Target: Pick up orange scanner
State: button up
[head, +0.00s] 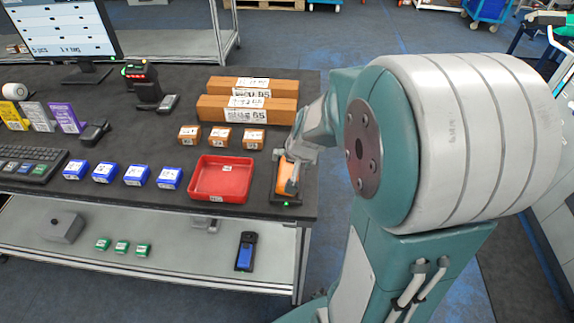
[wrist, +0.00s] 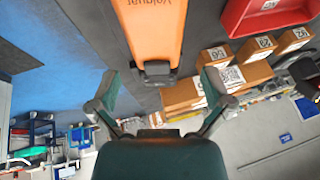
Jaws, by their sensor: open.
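The orange scanner (head: 285,175) lies on the dark tabletop near its right front edge, to the right of the red tray. In the wrist view the orange scanner (wrist: 151,32) is at the top centre, with its dark end toward my gripper. The scanner appears beyond the fingertips. Whether they touch it cannot be told.
A red tray (head: 221,178) is left of the scanner. Three small brown boxes (head: 220,137) and two long brown boxes (head: 246,110) are behind. Several blue boxes (head: 137,175) are further left. A lower shelf (head: 180,243) holds a blue device (head: 245,253).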

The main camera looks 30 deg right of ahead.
aim_at(291, 164)
jog(key=shift+w+a+f, duration=0.1)
jog(key=shift+w+f, duration=0.1)
jog(key=shift+f, duration=0.2)
jog(key=f, duration=0.1)
jog(key=w+d+f, duration=0.1)
jog(key=w+f, duration=0.1)
jog(key=shift+d+f, duration=0.3)
jog(key=shift+f, duration=0.1)
jog(key=shift+a, duration=0.35)
jog(key=c, duration=0.3)
jog(key=shift+a, duration=0.1)
jog(key=c, duration=0.9)
